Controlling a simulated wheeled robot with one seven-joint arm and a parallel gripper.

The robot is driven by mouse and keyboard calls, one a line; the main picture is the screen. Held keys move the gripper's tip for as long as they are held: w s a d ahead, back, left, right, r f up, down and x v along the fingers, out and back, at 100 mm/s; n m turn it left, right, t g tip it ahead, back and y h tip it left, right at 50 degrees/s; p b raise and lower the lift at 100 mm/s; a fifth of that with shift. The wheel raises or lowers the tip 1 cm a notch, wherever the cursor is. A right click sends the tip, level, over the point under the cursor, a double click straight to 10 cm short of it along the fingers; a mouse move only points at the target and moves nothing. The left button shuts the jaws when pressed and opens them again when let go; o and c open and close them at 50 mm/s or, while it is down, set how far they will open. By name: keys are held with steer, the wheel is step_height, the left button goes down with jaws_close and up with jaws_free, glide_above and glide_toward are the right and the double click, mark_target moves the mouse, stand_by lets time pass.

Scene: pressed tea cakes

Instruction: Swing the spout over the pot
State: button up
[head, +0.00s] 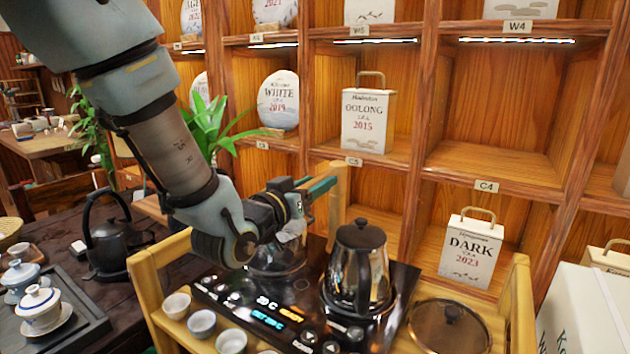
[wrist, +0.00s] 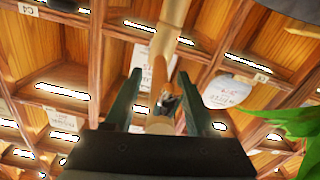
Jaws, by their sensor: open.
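A light wooden upright with a short side piece (head: 340,185) stands behind the cooker, seemingly the spout and its post. My gripper (head: 322,186) is at the upright's left, its green fingers pointing right. In the wrist view the open fingers of my gripper (wrist: 160,80) stand either side of a wooden piece (wrist: 159,72) with a dark fitting near it; I cannot tell whether they touch it. A dark-lidded glass kettle (head: 360,268) sits on the right of the black cooker (head: 262,318). A second glass vessel (head: 272,262) on the left is partly hidden by my arm.
Small cups (head: 202,323) line the wooden tray's front left. A round glass lid (head: 449,326) lies at right. A black kettle (head: 112,240) stands on the dark table. Shelves with tea boxes (head: 369,121) rise close behind; a plant (head: 214,128) is beside my arm.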

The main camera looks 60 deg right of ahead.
jaws_close()
stand_by(0.4)
stand_by(1.0)
